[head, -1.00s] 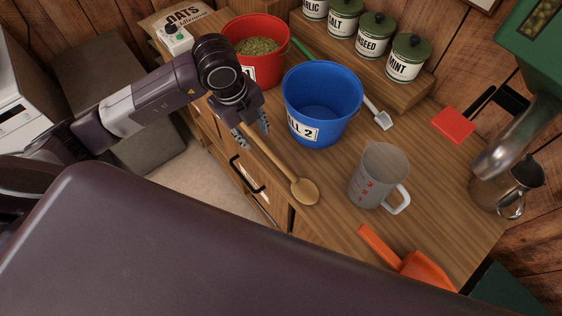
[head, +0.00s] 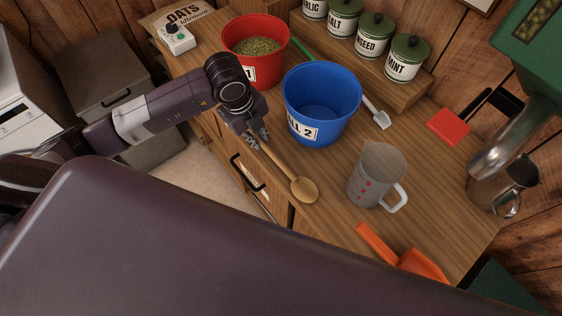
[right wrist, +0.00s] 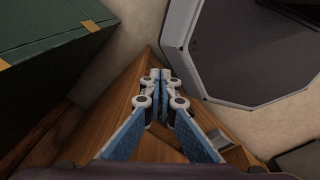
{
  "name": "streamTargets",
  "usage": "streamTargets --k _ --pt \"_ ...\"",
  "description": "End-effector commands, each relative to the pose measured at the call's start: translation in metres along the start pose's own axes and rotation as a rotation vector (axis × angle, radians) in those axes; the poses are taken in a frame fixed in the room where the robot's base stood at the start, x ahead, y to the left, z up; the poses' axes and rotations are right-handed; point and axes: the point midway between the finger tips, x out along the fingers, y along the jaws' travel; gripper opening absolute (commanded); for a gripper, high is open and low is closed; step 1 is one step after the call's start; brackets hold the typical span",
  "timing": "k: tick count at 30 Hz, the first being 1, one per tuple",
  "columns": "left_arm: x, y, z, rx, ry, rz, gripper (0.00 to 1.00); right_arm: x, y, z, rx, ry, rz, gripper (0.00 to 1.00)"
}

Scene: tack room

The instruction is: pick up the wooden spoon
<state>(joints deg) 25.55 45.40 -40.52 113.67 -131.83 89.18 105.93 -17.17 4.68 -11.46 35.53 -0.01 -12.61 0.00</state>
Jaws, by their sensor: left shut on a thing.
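The wooden spoon (head: 303,189) lies at the front edge of the wooden counter in the head view, its bowl toward the lower right and its handle running up left. My left gripper (head: 258,139) is shut on the spoon's handle near its upper end. The fingers and the wrist hide the handle's end. The spoon looks to be still on or very close to the counter. My right gripper (right wrist: 160,76) shows only in the right wrist view, with its fingertips together and nothing seen between them, away from the spoon.
A blue bucket (head: 321,100) stands just behind the spoon, with a red bucket (head: 254,62) of feed to its left. A measuring jug (head: 376,176) stands right of the spoon, and an orange scoop (head: 420,265) lies in front of it. A drawer handle (head: 247,172) is below the edge.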

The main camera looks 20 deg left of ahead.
Motion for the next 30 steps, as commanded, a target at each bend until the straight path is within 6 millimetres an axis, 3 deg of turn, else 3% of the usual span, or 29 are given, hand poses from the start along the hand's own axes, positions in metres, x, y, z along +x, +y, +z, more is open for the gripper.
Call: streamTargets --k 8,14,20,30 --pt "-0.002 -0.001 0.000 0.000 0.000 -0.002 0.00 0.000 0.000 0.000 0.000 0.000 0.000 0.00" --pt "-0.017 -0.005 0.000 -0.001 0.000 -0.005 0.00 0.004 0.000 0.001 0.000 0.000 0.000 0.00" --pt "-0.056 -0.013 0.001 0.002 -0.003 -0.009 0.00 0.011 -0.001 0.001 0.000 0.000 -0.001 0.00" --pt "-0.145 -0.030 0.001 0.002 -0.003 -0.008 0.00 0.022 -0.004 0.002 0.002 0.000 -0.003 0.00"
